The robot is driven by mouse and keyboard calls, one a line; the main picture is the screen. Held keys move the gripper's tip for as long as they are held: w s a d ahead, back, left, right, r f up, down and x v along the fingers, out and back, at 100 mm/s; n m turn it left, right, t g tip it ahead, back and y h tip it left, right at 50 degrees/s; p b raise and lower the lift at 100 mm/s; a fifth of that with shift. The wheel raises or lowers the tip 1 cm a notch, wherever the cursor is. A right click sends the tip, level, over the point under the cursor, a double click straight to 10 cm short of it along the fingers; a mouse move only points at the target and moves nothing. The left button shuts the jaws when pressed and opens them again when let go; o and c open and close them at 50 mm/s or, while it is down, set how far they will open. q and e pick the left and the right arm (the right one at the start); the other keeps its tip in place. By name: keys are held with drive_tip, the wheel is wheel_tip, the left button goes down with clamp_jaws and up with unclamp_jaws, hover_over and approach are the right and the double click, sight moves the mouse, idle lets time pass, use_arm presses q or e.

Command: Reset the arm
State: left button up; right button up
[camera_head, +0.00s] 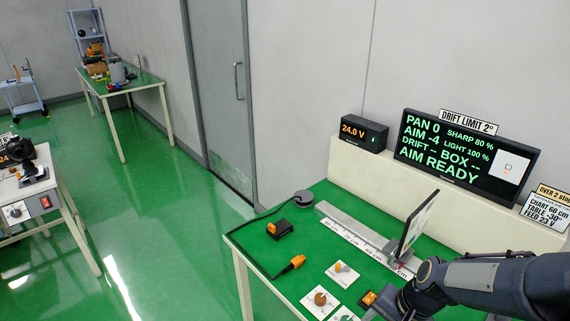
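My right arm (490,282) comes in from the right edge, low over the green bench (262,243). It bends down at a joint, and its far end runs off the bottom edge. The fingers of my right gripper do not show. My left arm and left gripper are out of view. A chart panel (418,222) stands upright on a ruler rail (345,228), just beyond my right arm. The monitor (465,155) reads PAN 0, AIM -4, AIM READY.
On the bench lie a black-and-orange block (280,229), an orange cable plug (292,264), a round grey puck (303,198) and white cards with small parts (320,300). A 24.0 V display (363,132) sits on the back ledge. Open green floor lies left.

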drive_tip(key=s+a+r+n+t, duration=0.1)
drive_tip(key=s+r+n+t, duration=0.3)
drive_tip(key=s+r, duration=0.8)
drive_tip(key=shift+s+r+n, duration=0.25)
drive_tip(key=shift+s+n, duration=0.45)
drive_tip(key=shift+n, duration=0.5)
